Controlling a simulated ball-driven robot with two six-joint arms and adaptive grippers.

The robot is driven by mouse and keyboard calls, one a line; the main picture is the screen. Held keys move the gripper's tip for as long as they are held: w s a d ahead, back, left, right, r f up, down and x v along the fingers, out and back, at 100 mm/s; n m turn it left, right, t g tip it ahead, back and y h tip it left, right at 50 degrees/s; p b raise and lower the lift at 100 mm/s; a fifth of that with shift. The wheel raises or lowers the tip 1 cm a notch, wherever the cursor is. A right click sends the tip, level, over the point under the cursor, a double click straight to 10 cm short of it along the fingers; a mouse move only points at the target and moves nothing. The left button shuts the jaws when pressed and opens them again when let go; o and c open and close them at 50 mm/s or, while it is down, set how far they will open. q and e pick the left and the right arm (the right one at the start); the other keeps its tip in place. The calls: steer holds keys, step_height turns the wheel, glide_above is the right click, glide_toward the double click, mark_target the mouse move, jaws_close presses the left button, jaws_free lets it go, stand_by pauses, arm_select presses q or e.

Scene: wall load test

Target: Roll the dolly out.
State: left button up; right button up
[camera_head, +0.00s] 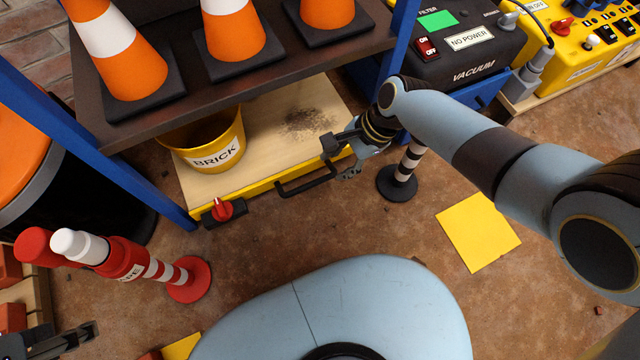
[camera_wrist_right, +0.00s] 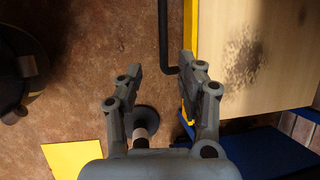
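The dolly has a pale wooden deck (camera_head: 285,130) with a yellow front edge and stands under a blue-framed rack. Its black handle (camera_head: 305,184) sticks out in front, and a red knob (camera_head: 222,209) sits at its front left corner. A yellow bucket labelled BRICK (camera_head: 215,155) stands on the deck. My right gripper (camera_head: 341,160) is open at the handle's right end. In the right wrist view, the handle (camera_wrist_right: 163,30) shows between the open fingertips (camera_wrist_right: 159,64); contact is unclear. My left gripper (camera_head: 80,338) is at the bottom left, partly cut off, away from the dolly.
A striped post (camera_head: 408,165) on a black base stands just right of the handle. A red-and-white post (camera_head: 165,270) stands front left. Orange cones (camera_head: 235,30) are on the shelf above. A yellow floor square (camera_head: 478,232) lies right. The floor before the handle is clear.

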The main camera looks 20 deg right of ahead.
mark_target(315, 182)
steer(key=b+x, duration=0.5)
steer(key=x, duration=0.2)
steer(key=shift+w+f, duration=0.2)
steer(key=shift+f, duration=0.1)
steer(key=shift+a+f+b, duration=0.15)
steer(key=shift+f+b, duration=0.15)
steer(key=shift+w+a+f+b, duration=0.15)
steer(key=shift+a+f+b, duration=0.1)
steer(key=shift+f+b, duration=0.35)
steer(key=shift+w+a+f, duration=0.1)
steer(key=shift+a+f, duration=0.1)
steer(key=shift+f, duration=0.25)
arm_select(q)
step_height(315, 182, down, 8)
steer(key=w+d+t, duration=0.1)
steer(key=t, duration=0.7)
steer(key=shift+w+r+h+b, duration=0.15)
steer(key=shift+w+h+b, duration=0.15)
steer(key=shift+w+b, duration=0.05)
arm_select(e)
steer(key=shift+w+a+f, duration=0.1)
steer(key=shift+f, duration=0.05)
steer(key=shift+c, duration=0.2)
jaws_close()
